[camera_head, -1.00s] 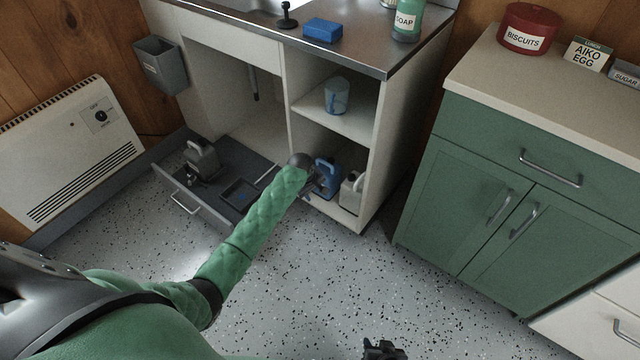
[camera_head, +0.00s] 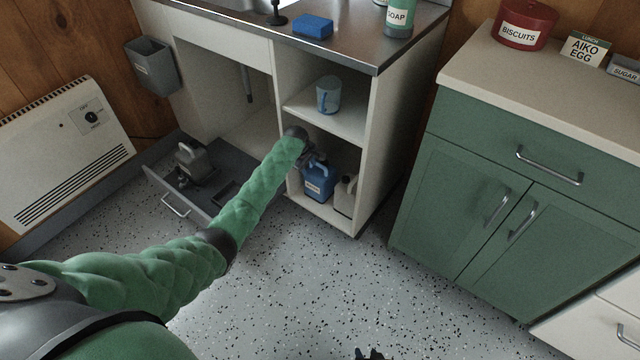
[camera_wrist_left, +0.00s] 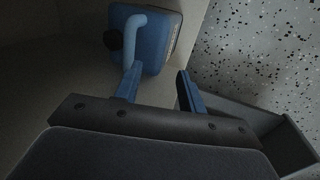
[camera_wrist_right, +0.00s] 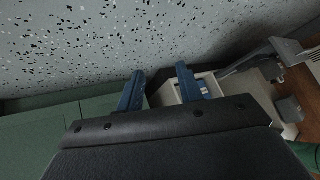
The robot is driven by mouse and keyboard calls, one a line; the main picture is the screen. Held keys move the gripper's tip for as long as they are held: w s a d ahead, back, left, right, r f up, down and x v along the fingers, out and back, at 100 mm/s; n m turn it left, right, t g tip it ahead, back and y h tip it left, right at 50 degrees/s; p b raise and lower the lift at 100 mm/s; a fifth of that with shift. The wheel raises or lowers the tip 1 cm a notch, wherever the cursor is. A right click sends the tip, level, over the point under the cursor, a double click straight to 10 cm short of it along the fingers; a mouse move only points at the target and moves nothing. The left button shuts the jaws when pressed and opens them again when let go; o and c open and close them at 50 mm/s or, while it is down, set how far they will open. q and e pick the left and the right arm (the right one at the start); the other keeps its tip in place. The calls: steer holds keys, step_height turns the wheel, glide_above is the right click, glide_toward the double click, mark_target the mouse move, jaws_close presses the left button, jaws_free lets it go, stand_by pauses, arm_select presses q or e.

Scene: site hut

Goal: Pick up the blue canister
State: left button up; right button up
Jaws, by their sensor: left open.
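The blue canister (camera_head: 318,181) stands upright in the lower compartment of the open shelf, with a pale label on its front. In the left wrist view the canister (camera_wrist_left: 156,42) lies just beyond my fingertips, its handle towards the camera. My left gripper (camera_wrist_left: 158,82) is open and empty there. In the head view my left gripper (camera_head: 306,155) is at the compartment's opening, close to the canister's top, partly hidden by my wrist. My right gripper (camera_head: 372,354) is at the bottom edge of the head view. In the right wrist view it (camera_wrist_right: 160,84) has its fingers apart with nothing between them.
A beige canister (camera_head: 345,195) stands right of the blue one. A jug (camera_head: 328,95) is on the shelf above. An open grey drawer (camera_head: 160,190) holding a grey canister (camera_head: 192,160) lies to the left. A green cabinet (camera_head: 460,200) stands right. The speckled floor between is clear.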

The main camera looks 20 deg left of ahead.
mark_target(318, 164)
arm_select(q)
steer(key=w, duration=0.1)
steer(key=w+d, duration=0.1)
steer(key=w, duration=0.1)
steer(key=w+b, duration=0.1)
steer(key=shift+w+d, duration=0.15)
steer(key=shift+d, duration=0.25)
steer(key=b+x, duration=0.1)
steer(key=x, duration=0.2)
steer(key=shift+w, duration=0.1)
arm_select(e)
steer(key=w+a+r+t, duration=0.1)
steer(key=w+r+t, duration=0.3)
steer(key=w+r, duration=0.5)
steer(key=shift+r+t+y, duration=0.3)
steer(key=shift+r+y, duration=0.1)
steer(key=shift+r, duration=0.1)
steer(key=shift+a, duration=0.1)
arm_select(q)
jaws_close()
arm_select(e)
steer(key=shift+w, duration=0.1)
steer(key=shift+f, duration=0.1)
